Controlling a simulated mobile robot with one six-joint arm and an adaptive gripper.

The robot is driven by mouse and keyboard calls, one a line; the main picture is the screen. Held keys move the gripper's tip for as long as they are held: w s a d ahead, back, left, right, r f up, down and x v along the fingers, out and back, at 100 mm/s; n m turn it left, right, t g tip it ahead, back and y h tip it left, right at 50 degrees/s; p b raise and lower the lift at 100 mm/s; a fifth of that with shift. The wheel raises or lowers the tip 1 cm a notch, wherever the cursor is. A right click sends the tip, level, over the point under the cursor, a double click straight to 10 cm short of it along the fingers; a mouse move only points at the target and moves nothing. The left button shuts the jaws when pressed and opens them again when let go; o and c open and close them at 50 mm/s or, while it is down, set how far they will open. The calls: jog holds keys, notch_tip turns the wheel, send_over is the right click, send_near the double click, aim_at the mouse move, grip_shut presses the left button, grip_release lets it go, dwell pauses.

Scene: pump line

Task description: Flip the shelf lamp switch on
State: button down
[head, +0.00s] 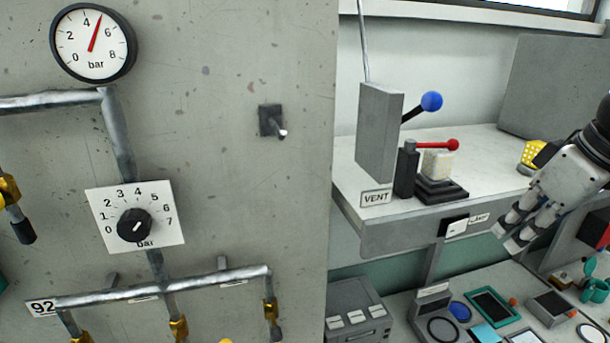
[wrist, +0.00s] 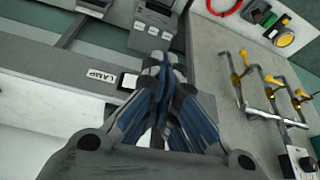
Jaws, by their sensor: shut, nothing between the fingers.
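The lamp switch (head: 457,228) is a white rocker in a black surround on the front edge of the grey shelf (head: 390,236). A label reading LAMP (head: 479,218) is beside it. In the wrist view the switch (wrist: 128,82) is just left of my fingers, partly close to them, with its label (wrist: 101,75) further left. My gripper (head: 508,238) is shut and empty, to the right of the switch in the head view and apart from it there. I cannot tell which way the rocker is tipped.
On the shelf stand a grey box with a blue-knobbed lever (head: 378,130), a red-handled clamp (head: 430,165) and a yellow object (head: 532,153). Below is a bench with several devices and trays (head: 490,305). A concrete panel with a gauge (head: 93,43) and pipes fills the left.

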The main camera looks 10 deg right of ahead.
aim_at(457, 228)
jog(key=w+a+f, duration=0.1)
jog(key=w+f, duration=0.5)
jog(key=f, duration=0.1)
jog(key=shift+w+a+p, duration=0.3)
jog(key=shift+w+p, duration=0.05)
